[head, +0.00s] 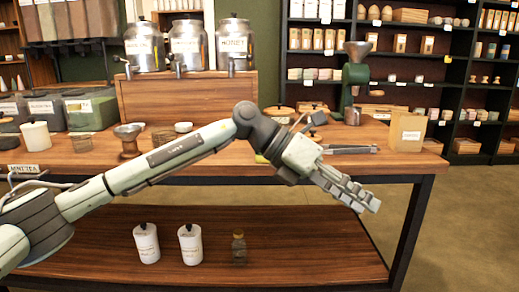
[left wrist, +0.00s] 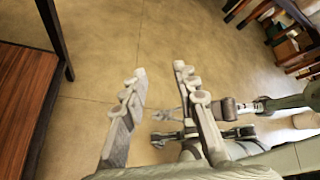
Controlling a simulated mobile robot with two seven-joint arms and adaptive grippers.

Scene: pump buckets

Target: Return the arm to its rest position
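My left gripper (head: 368,196) reaches in front of the wooden table (head: 215,167) in the head view, its fingers pointing down and right. In the left wrist view its two grey fingers (left wrist: 159,70) stand apart with only floor between them, so it is open and empty. My left arm stretches across the front of the table from the left. Parts that look like my other arm show at the right of the left wrist view, partly hidden behind the left gripper's finger. My right gripper does not show in the head view.
Metal urns (head: 235,44) stand on a wooden crate (head: 185,98) at the back. A green grinder (head: 355,78) and a paper bag (head: 407,132) stand at the table's right. White canisters (head: 190,244) stand on the lower shelf (head: 305,258). The floor (head: 465,230) right of the table is clear.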

